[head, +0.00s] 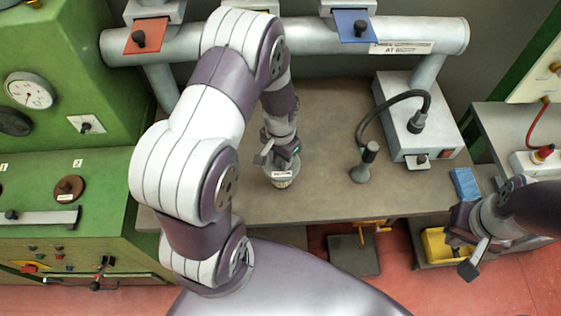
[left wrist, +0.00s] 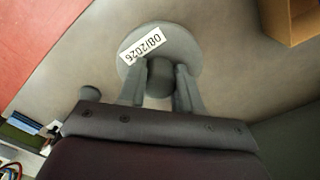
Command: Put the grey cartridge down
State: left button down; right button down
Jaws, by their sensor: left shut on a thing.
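My left gripper (head: 281,156) is over the grey-brown table (head: 315,125) and is shut on the grey cartridge (head: 284,177). The cartridge is round with a white label, and stands near the table's front half. In the left wrist view the left gripper's two fingers (left wrist: 159,90) clasp the knob of the cartridge (left wrist: 185,43); its label reads 08/2026. I cannot tell whether its base touches the table. My right gripper (head: 465,256) is off the table's front right; the view does not show clearly whether it is open.
A grey box (head: 408,118) with a cable and a grey stand (head: 365,165) are on the table to the right. A blue block (head: 465,184) and a yellow bin (head: 436,245) lie further right. Green machines (head: 75,60) border the left.

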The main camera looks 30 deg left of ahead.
pick_arm(q)
notch_tip(320, 180, down, 3)
jog(key=shift+r+p, duration=0.1)
jog(key=shift+p, duration=0.3)
jog(key=shift+w+f, duration=0.15)
jog(key=shift+f, duration=0.35)
jog(key=c, duration=0.8)
grip_release()
